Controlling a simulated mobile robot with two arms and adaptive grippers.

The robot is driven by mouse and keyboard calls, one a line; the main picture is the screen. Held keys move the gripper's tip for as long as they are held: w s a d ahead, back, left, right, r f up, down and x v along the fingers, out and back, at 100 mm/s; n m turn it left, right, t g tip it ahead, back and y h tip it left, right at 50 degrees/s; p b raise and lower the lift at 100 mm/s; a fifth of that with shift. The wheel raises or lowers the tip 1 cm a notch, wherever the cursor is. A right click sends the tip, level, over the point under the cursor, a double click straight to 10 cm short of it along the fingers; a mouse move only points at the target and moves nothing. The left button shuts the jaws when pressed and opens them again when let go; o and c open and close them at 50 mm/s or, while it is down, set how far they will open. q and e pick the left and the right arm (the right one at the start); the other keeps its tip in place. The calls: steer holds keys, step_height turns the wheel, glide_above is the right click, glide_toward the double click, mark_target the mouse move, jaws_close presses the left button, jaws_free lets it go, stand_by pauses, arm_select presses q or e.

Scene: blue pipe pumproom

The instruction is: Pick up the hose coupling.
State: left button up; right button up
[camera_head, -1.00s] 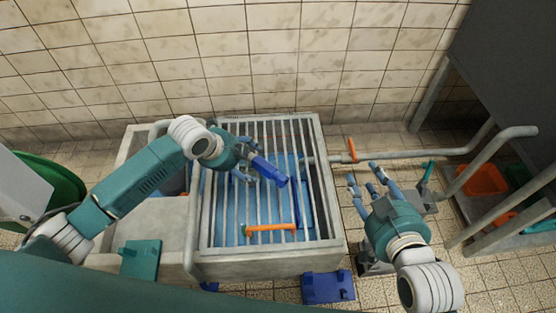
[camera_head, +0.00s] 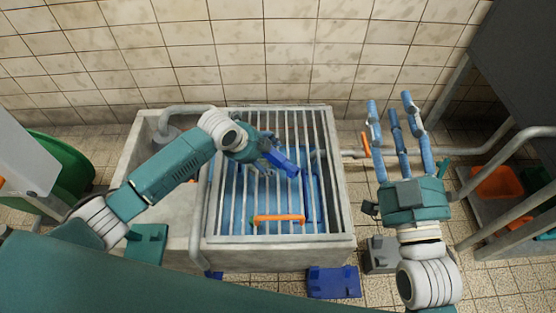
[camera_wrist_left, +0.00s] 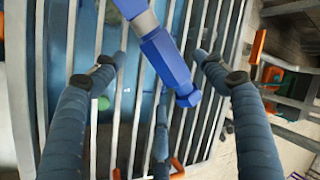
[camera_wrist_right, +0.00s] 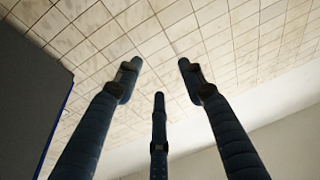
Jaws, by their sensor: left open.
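The hose coupling (camera_head: 283,164) is a blue piece at the left gripper's fingers, over the grate of the basin. In the left wrist view, the coupling (camera_wrist_left: 166,57) shows a light grey ring and a hexagonal blue end, and lies between the spread fingers. My left gripper (camera_head: 264,151) is open around it; I cannot tell whether any finger touches it. My right gripper (camera_head: 392,125) is open and empty, to the right of the basin, its fingers pointing up toward the wall.
The metal grate (camera_head: 232,190) covers the basin, with blue showing below. An orange handle (camera_head: 279,217) lies on the grate. Pipes (camera_head: 480,152) and an orange crate (camera_head: 497,183) are at the right. A blue block (camera_head: 333,282) sits on the floor in front.

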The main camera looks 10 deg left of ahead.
mark_target(272, 159)
arm_select(q)
steer(key=b+x, duration=0.2)
steer(key=x, duration=0.2)
steer(key=shift+d, duration=0.2)
arm_select(e)
steer(key=s+r+t+y, duration=0.2)
steer(key=s+r+t, duration=0.3)
steer(key=r, duration=0.5)
steer(key=shift+s+d+t, duration=0.2)
steer(key=shift+s+t, duration=0.1)
steer(key=shift+s, duration=0.15)
arm_select(q)
steer(key=shift+c, duration=0.5)
steer(key=c, duration=1.3)
steer(key=shift+r, duration=0.1)
steer(key=shift+c, duration=1)
steer(key=shift+r, duration=0.1)
